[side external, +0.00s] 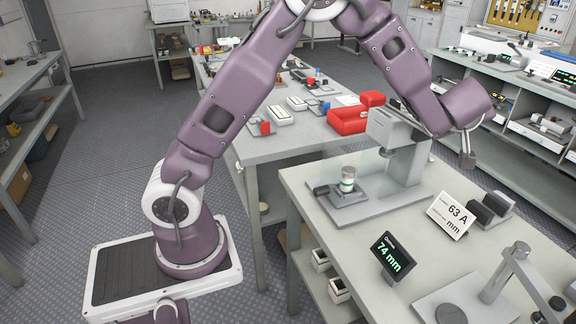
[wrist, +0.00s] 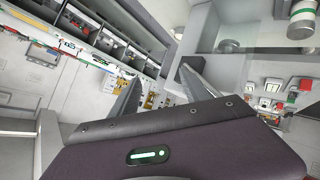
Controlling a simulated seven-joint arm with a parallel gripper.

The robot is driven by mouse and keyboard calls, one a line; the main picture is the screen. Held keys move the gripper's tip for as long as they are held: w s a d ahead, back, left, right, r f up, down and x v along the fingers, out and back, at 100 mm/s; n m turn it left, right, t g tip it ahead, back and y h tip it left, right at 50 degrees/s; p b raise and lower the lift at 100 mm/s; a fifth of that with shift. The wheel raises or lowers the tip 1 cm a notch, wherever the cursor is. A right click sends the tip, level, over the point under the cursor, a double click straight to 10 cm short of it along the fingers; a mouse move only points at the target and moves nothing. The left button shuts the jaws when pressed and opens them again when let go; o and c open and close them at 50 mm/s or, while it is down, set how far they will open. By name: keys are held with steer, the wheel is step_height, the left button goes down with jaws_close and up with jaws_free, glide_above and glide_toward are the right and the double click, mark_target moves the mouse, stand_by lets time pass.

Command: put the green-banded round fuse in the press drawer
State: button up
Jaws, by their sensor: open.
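The green-banded round fuse (side external: 347,181) is white with grey ends. It stands upright on a small grey block, apparently the press drawer (side external: 348,197), at the left of the grey press (side external: 393,125). Whether it is seated in a recess cannot be told. The fuse also shows at the top right of the wrist view (wrist: 303,22). My gripper (side external: 467,158) is to the right of the press head, raised above the bench and well away from the fuse. In the wrist view its two fingers (wrist: 160,92) are apart, with nothing between them.
On the bench (side external: 440,265) are a 74 mm display (side external: 393,258), a 63 A card (side external: 451,214), dark blocks (side external: 491,207) and a grey stand (side external: 512,270). A red box (side external: 350,120) sits on the table behind. The bench between press and display is clear.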

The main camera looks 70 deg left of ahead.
steer(key=s+d+r+m+t+h, duration=0.25)
steer(key=d+r+h, duration=0.2)
steer(key=r, duration=0.45)
steer(key=s+d+r+m+g+h, duration=0.1)
steer(key=s+d+r+m+h, duration=0.2)
steer(key=s, duration=0.5)
steer(key=s+d+r+m+h, duration=0.1)
steer(key=s+d+m+h, duration=0.2)
steer(key=s+m, duration=0.4)
steer(key=s+a+f+g+y, duration=0.1)
steer(key=s+a+f, duration=0.1)
steer(key=s, duration=0.6)
steer(key=s+a+f+m+g+y, duration=0.1)
steer(key=s+a+f+g, duration=0.1)
steer(key=s+f, duration=0.3)
steer(key=s+a+f+m+g+y, duration=0.1)
steer(key=s+a+f+g, duration=0.1)
steer(key=s, duration=0.8)
steer(key=shift+s+a+f, duration=0.4)
steer(key=shift+a+f, duration=0.05)
steer(key=shift+f, duration=0.35)
